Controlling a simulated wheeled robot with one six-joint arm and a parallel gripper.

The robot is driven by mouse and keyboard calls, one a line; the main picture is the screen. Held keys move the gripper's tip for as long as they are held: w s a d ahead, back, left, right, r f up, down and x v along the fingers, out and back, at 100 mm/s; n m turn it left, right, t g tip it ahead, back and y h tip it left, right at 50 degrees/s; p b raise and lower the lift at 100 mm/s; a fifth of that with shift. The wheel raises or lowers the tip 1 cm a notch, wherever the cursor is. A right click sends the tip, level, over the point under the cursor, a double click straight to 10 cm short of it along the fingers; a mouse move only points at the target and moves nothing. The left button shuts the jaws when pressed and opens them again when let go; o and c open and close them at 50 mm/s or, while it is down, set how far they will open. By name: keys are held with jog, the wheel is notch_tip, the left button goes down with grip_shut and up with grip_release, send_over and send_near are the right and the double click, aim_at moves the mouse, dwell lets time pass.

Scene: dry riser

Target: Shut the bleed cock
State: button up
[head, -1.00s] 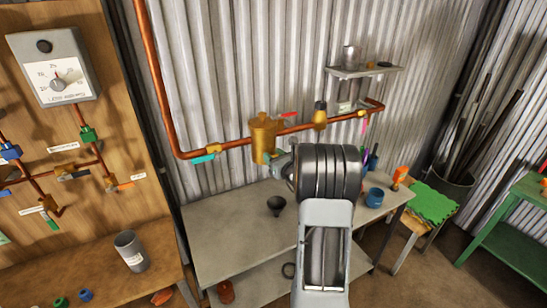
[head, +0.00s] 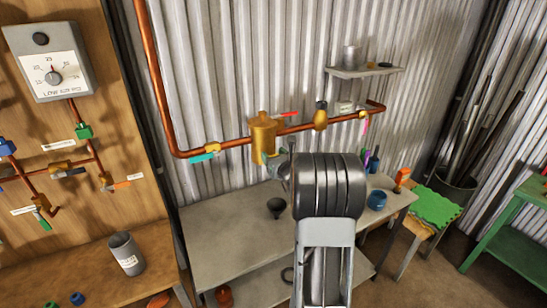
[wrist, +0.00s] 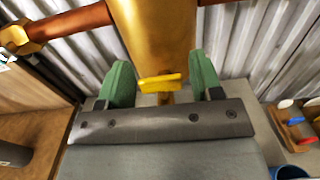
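The brass vessel (head: 263,138) hangs in the copper pipe run on the corrugated wall. A small yellow lever (wrist: 160,82), seemingly the bleed cock's handle, sits at the vessel's lower end in the wrist view. It lies roughly crosswise between my gripper's green fingers (wrist: 163,84). The fingers are open, one on each side, with a visible gap to the lever on both sides. In the head view my gripper (head: 272,160) is just below the vessel, partly hidden by my wrist. The yellow lever cannot be made out there.
A teal lever (head: 203,157) and a red lever (head: 288,114) sit on the pipe beside the vessel. Below is a grey bench (head: 225,228) with a black funnel (head: 276,206) and a blue cup (head: 377,200). A wooden panel with a gauge (head: 50,62) stands at left.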

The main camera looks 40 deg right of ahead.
jog(key=shift+o, duration=0.6)
jog(key=shift+s, duration=0.3)
jog(key=s+a+b, duration=0.2)
jog(key=s+b, duration=0.1)
jog(key=s, duration=1)
